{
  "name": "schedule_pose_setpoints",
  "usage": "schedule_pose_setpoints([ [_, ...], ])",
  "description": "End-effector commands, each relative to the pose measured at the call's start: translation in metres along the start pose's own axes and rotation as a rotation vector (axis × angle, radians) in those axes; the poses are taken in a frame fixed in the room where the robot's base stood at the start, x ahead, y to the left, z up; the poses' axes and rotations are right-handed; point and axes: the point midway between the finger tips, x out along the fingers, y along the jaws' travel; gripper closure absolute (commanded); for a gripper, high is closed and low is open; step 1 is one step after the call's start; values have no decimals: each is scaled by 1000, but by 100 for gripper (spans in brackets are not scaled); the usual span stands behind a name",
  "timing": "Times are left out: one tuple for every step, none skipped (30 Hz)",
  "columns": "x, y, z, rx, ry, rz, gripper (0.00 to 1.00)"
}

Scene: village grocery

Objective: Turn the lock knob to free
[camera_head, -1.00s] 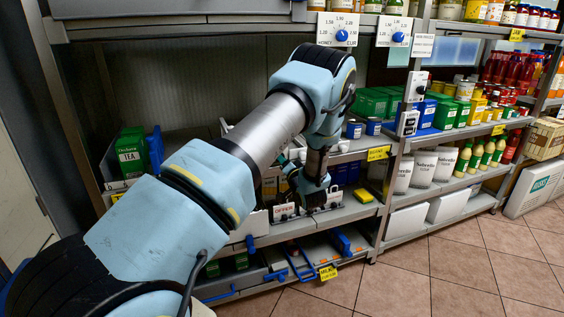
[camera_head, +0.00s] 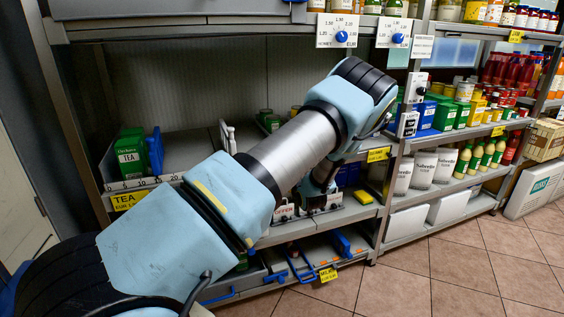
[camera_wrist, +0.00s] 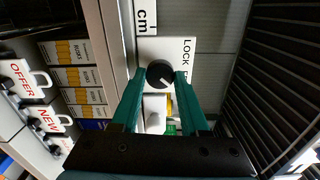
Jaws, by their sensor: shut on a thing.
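The lock knob (camera_wrist: 160,74) is a round black knob with a white pointer mark, seen in the wrist view. The mark points toward the lower right of that picture. The knob sits on a white plate (camera_wrist: 178,48) with sideways lettering that reads "LOCK" and a partly hidden word. My gripper (camera_wrist: 160,77) has its two teal fingers on either side of the knob, shut on it. In the head view my arm covers the knob and the fingertips.
Boxed goods (camera_wrist: 80,77) and OFFER and NEW tags (camera_wrist: 22,76) lie left in the wrist view. In the head view, a green tea box (camera_head: 130,157) stands left on the shelf. The tiled floor right is clear.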

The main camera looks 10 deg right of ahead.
Motion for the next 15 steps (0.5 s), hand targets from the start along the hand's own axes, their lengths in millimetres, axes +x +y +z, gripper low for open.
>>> schedule_pose_setpoints([
  [-1, 0, -1, 17, 2, 1, 100],
  [-1, 1, -1, 27, 2, 1, 100],
  [0, 1, -1, 38, 2, 1, 100],
  [0, 1, -1, 45, 2, 1, 100],
  [0, 1, -1, 52, 2, 1, 100],
  [0, 1, 0, 59, 2, 1, 100],
  [0, 1, 0, 63, 2, 1, 100],
  [0, 1, 0, 66, 2, 1, 100],
  [0, 1, 0, 70, 2, 1, 100],
  [0, 1, 0, 72, 2, 1, 100],
  [0, 1, 0, 73, 2, 1, 100],
  [0, 1, 0, 74, 2, 1, 100],
  [0, 1, 0, 75, 2, 1, 100],
  [0, 1, 0, 75, 2, 1, 100],
  [0, 1, 0, 75, 2, 1, 100],
])
